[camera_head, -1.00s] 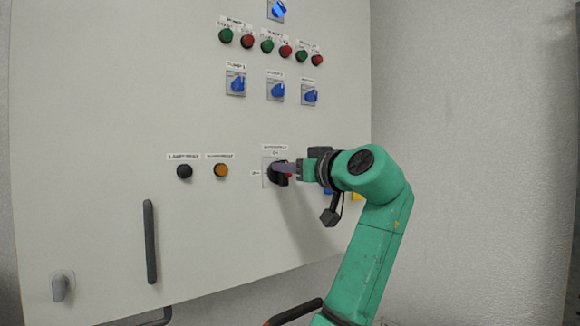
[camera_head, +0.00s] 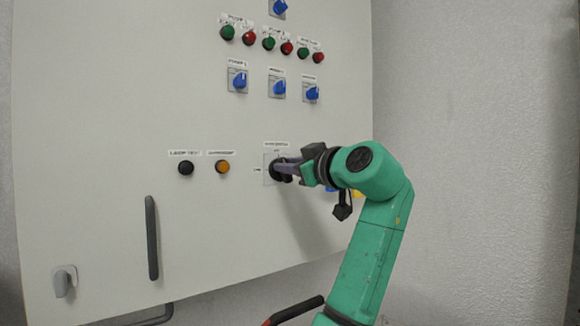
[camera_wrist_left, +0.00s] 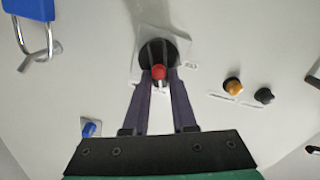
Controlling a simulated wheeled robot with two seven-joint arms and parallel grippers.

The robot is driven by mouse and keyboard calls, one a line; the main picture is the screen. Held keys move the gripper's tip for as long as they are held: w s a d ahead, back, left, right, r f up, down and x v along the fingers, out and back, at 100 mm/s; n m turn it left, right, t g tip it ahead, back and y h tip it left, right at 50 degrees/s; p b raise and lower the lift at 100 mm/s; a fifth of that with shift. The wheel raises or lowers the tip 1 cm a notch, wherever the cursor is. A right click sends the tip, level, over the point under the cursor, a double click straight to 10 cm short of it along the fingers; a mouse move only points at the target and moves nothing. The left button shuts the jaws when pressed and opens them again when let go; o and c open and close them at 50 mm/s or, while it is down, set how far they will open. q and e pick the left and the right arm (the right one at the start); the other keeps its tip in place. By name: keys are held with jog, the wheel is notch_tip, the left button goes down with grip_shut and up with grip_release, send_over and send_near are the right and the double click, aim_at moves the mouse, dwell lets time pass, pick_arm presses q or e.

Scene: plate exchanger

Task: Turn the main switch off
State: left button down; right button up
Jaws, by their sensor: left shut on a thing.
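The main switch (camera_head: 275,168) is a black rotary knob on a light square plate, low on the cabinet front, with small labels above and left of it. In the left wrist view the main switch (camera_wrist_left: 158,52) shows a round black base and a red part at its near end. My left gripper (camera_head: 288,168) is at the knob. In the left wrist view the fingers of my left gripper (camera_wrist_left: 159,76) lie on both sides of the knob, shut on it. The fingers hide part of the knob, so its exact setting is unclear. My right gripper is not in view.
A black button (camera_head: 185,168) and an orange button (camera_head: 222,167) sit left of the switch. Blue knobs (camera_head: 238,81) and green and red buttons are above. A dark vertical handle (camera_head: 151,238) is at lower left. A blue padlock (camera_wrist_left: 30,10) shows in the wrist view.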

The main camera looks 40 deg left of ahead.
pick_arm(q)
jog(key=shift+s+a+f+n+b, duration=0.1)
jog(key=shift+s+f+n+b, duration=0.1)
jog(key=shift+n, duration=2)
jog(key=shift+s+d+f+n+b, duration=0.1)
jog(key=shift+f+n+b, duration=0.15)
jog(key=shift+n, duration=1.95)
jog(key=shift+s+a+f+n+b, duration=0.1)
jog(key=shift+f+n+b, duration=0.1)
jog(key=shift+n, duration=2)
jog(key=c, duration=0.7)
grip_release()
